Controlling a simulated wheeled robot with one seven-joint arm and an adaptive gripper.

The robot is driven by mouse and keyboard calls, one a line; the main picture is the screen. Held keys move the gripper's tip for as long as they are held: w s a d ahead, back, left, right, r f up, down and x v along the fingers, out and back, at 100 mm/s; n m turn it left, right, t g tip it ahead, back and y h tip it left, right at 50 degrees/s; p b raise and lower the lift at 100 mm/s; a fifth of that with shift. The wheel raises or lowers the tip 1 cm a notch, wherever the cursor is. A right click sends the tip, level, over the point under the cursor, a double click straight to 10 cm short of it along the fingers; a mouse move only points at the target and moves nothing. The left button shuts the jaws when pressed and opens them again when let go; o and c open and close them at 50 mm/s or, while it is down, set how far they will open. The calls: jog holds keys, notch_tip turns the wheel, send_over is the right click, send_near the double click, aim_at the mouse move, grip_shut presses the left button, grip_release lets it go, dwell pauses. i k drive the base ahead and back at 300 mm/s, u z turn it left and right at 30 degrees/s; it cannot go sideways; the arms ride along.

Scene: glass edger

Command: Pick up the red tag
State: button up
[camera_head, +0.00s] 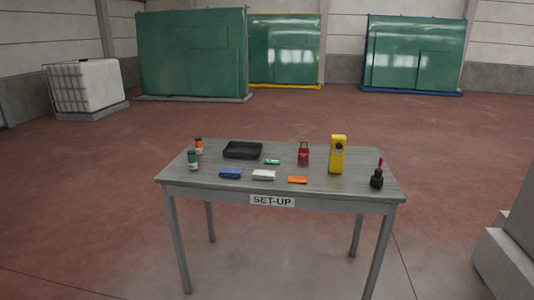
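A small red item (303,157) with a dark loop on top stands on the grey set-up table (215,156), right of the middle. It has a small pale mark on its front. It is the only mostly red thing on the table, but it looks more like a padlock than a flat tag, and I cannot tell which it is. My gripper is not in view.
Close by are a yellow device (337,155), a green item (272,162), an orange block (298,180), a white block (263,175), a blue block (230,173), a black tray (243,151), two small bottles (193,161) and a black red-topped item (377,177).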

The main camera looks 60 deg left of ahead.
aim_at(303, 152)
jog(key=u, duration=1.4)
jog(key=i, duration=0.65)
